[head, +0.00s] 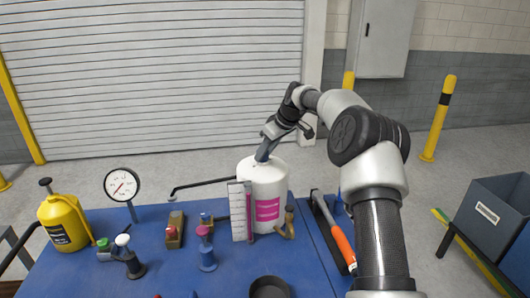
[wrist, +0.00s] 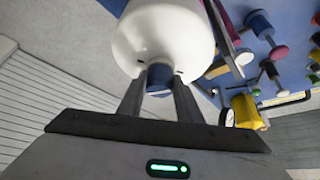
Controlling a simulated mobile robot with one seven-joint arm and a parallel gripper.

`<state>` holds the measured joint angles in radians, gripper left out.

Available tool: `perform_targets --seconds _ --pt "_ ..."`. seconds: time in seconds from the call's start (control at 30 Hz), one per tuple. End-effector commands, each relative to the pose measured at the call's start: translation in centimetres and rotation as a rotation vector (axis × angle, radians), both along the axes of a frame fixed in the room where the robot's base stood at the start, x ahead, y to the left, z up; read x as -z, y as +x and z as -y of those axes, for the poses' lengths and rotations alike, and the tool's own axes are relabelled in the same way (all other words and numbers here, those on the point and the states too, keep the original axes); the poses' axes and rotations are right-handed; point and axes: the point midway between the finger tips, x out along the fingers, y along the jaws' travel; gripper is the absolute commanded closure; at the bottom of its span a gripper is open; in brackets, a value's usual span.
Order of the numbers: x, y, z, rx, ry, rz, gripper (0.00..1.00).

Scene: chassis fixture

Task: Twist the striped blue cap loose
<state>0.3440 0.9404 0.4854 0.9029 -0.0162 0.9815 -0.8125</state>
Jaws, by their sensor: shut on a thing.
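A white tank (head: 265,180) with a magenta label stands upright at the back of the blue table. My gripper (head: 264,154) reaches down to its top from the upper right. In the wrist view, the blue cap (wrist: 160,76) sits at the tank's (wrist: 165,30) top, between the two fingers of my gripper (wrist: 159,88). The fingers are shut on the cap, one on each side. Its stripes are too small to make out. In the head view the fingers mostly hide the cap.
A clear gauge plate (head: 240,211) and a brass valve (head: 288,222) stand close before the tank. A dial gauge (head: 122,185), a yellow can (head: 65,222) and several valves are left. An orange-handled tool (head: 341,246) lies right.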

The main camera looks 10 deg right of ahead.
Motion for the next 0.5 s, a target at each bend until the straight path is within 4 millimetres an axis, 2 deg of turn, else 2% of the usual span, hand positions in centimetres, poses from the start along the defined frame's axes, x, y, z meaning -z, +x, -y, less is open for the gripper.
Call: perform_targets --seconds 0.13,0.33,0.5 --pt "0.3 0.05 0.01 -0.035 0.0 -0.004 0.95" --pt "0.48 0.3 0.15 -0.238 0.003 -0.003 0.95" --pt "0.41 0.34 0.18 -0.323 -0.001 -0.004 0.95"
